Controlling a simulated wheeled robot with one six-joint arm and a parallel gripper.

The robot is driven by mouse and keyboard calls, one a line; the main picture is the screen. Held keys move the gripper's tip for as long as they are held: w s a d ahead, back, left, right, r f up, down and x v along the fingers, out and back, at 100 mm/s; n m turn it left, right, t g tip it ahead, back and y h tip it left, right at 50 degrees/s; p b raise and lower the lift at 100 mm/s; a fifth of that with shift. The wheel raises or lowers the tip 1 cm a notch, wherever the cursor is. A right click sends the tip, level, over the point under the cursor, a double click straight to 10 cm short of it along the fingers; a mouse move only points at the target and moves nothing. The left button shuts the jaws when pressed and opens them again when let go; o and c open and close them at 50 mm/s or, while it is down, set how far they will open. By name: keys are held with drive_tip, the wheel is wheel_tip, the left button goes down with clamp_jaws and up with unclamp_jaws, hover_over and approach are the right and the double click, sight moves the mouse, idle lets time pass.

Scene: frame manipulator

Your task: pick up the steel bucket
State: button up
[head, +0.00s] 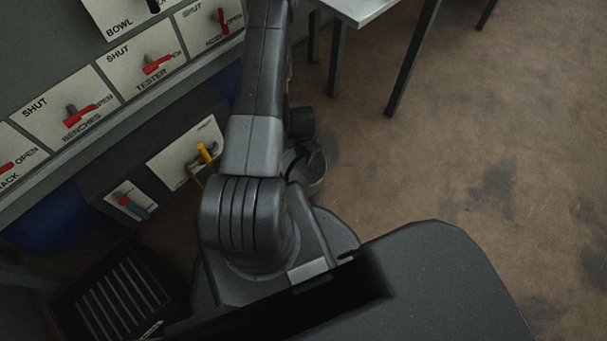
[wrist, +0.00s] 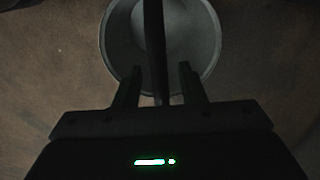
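The steel bucket (wrist: 190,38) is in the wrist view at top centre, seen from above with its round rim and grey inside. Its dark handle (wrist: 154,50) appears as an upright bar across the middle of the picture. My gripper (wrist: 158,85) is open. Its two fingers stand on either side of the handle, with a gap visible on each side. My gripper is hidden in the head view.
A bench with valve panels (head: 150,72) labelled open and shut runs along the left. A black slatted crate (head: 120,300) is at lower left. A table with dark legs (head: 412,60) stands at the top. The brown floor (head: 480,170) is clear on the right.

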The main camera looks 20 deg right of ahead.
drive_tip(key=shift+f, duration=0.1)
clamp_jaws()
idle(1.5)
